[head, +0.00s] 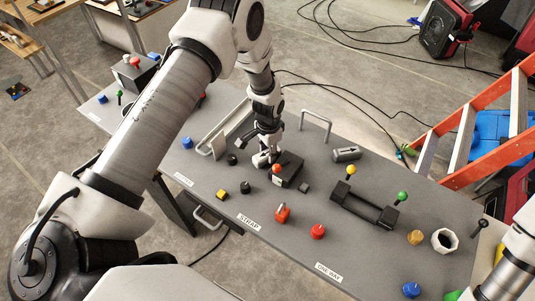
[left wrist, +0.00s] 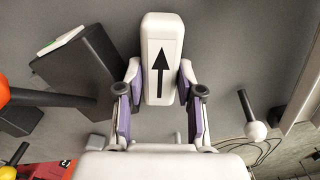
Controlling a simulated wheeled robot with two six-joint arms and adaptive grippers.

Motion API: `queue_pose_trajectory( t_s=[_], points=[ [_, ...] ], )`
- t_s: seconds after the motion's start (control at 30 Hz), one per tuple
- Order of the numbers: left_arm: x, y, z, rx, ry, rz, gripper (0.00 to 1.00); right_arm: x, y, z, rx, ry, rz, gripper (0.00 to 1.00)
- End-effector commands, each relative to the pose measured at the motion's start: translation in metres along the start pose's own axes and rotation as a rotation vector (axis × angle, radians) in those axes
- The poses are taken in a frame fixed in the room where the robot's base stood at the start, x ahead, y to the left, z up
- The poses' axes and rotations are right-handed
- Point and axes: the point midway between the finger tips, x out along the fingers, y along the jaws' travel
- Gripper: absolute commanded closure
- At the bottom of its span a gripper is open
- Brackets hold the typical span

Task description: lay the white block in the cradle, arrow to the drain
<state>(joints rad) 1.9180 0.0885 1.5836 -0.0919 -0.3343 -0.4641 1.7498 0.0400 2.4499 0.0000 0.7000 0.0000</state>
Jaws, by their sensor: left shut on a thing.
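The white block (left wrist: 160,60) with a black arrow is between the fingers of my left gripper (left wrist: 158,98). In the left wrist view its arrow points up, away from the gripper. In the head view my left gripper (head: 265,155) is over the middle of the grey table, beside a black box with an orange ball, and mostly hides the block. A black cradle-like frame (head: 362,211) lies to the right, with a yellow-ball post at its left end and a green-ball post at its right end. No block shows in it. I cannot tell which end is the drain. My right gripper is out of view.
A grey cylinder with an arrow (head: 346,153) lies behind the frame. The black box (head: 287,170) stands between gripper and frame. An orange ladder (head: 470,112) is beyond the table.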

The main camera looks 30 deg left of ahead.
Motion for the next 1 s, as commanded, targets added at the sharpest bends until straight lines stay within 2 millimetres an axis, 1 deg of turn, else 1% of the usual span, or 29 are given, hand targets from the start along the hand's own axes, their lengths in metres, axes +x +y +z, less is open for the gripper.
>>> queue_pose_trajectory(
  t_s=[0.17, 0.27, 0.53, 0.6, 0.67, 0.8, 1.0],
  points=[
    [-0.007, 0.0, 0.0, 0.0, 0.001, 0.0, 1.0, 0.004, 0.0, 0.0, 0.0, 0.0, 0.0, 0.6],
    [-0.02, -0.001, -0.001, -0.001, 0.003, -0.001, 1.0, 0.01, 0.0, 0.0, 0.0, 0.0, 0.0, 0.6],
    [-0.074, -0.001, -0.001, 0.0, 0.004, -0.002, 1.0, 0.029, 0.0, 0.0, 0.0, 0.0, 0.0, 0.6],
    [-0.086, -0.001, -0.001, 0.0, 0.003, -0.001, 1.0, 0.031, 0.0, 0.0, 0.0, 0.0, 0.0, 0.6],
    [-0.093, 0.0, -0.001, 0.0, 0.002, -0.001, 1.0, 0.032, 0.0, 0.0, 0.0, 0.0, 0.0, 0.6],
    [-0.1, 0.0, 0.0, 0.0, -0.001, 0.0, 1.0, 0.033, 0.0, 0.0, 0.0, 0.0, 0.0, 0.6],
    [-0.101, 0.0, 0.0, 0.0, -0.001, 0.0, 1.0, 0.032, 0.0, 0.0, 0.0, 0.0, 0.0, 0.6]
  ],
)
